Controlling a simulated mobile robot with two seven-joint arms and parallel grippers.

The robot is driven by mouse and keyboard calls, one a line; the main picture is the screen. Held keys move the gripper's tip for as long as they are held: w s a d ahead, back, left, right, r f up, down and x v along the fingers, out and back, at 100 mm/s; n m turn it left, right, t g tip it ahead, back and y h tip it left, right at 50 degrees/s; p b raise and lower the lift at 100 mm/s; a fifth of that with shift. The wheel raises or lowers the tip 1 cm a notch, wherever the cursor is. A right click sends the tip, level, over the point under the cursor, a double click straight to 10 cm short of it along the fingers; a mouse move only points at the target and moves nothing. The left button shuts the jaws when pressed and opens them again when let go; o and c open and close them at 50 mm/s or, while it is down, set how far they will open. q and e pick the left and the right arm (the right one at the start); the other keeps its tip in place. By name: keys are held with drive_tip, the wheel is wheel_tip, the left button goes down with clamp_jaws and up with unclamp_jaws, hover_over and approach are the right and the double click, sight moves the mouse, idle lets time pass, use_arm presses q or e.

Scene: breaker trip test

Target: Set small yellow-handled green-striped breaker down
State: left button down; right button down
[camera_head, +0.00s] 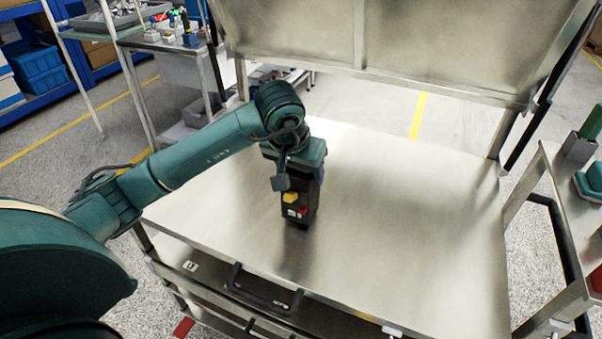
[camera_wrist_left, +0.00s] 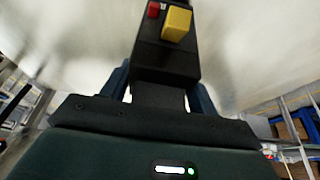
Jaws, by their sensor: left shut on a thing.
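The breaker (camera_head: 297,211) is a small black block with a yellow handle and a red part on its face. My left gripper (camera_head: 300,180) is shut on it from above, at the middle-left of the metal table (camera_head: 400,230). The breaker is upright with its lower end at or just above the tabletop; I cannot tell whether it touches. In the left wrist view the breaker (camera_wrist_left: 165,55) sits between the two fingers, its yellow handle and red part facing the camera. No green stripe can be made out. My right gripper is not in view.
The tabletop is bare to the right of the breaker. A raised metal panel (camera_head: 440,50) stands along the back edge. A black drawer handle (camera_head: 262,292) is at the front. A side table with green items (camera_head: 592,180) stands at the right, and shelving with blue bins (camera_head: 38,72) is at back left.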

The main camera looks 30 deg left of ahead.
use_arm(q)
drive_tip(key=shift+f, duration=0.5)
drive_tip(key=shift+f+b, duration=0.2)
drive_tip(key=shift+b, duration=0.1)
drive_tip(key=shift+c, duration=2)
unclamp_jaws()
drive_tip(key=shift+r+p, duration=0.3)
drive_tip(key=shift+r, duration=0.2)
drive_tip(key=v, duration=1.1)
drive_tip(key=shift+s+r, duration=0.15)
drive_tip(key=shift+s, duration=0.1)
